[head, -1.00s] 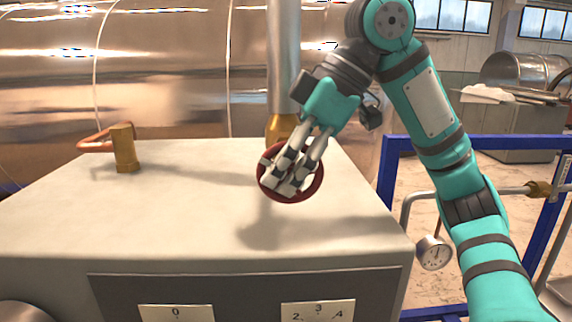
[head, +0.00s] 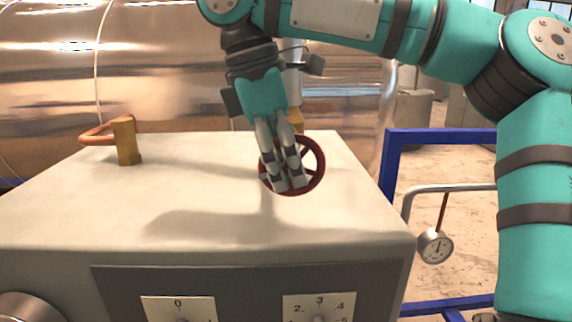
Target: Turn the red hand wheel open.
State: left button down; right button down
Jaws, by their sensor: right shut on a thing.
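The red hand wheel (head: 321,160) stands above the pale top of the cabinet, in front of a brass fitting (head: 296,118) on a vertical pipe. Its right side and some spokes show; my fingers cover much of its left side. My right gripper (head: 285,186) reaches down from above and is shut on the left part of the wheel. My left gripper is not in view.
The cabinet top (head: 120,205) is mostly clear. A brass fitting with a copper pipe (head: 127,141) stands at its left. A blue frame (head: 392,165) and a pressure gauge (head: 435,246) are to the right. Numbered dials (head: 319,308) are on the front panel.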

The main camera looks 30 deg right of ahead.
jog(key=shift+f+g+h, duration=0.15)
jog(key=shift+g+h, duration=0.55)
jog(key=shift+h, duration=0.4)
jog(key=shift+f, duration=0.15)
jog(key=c, duration=1.3)
grip_release()
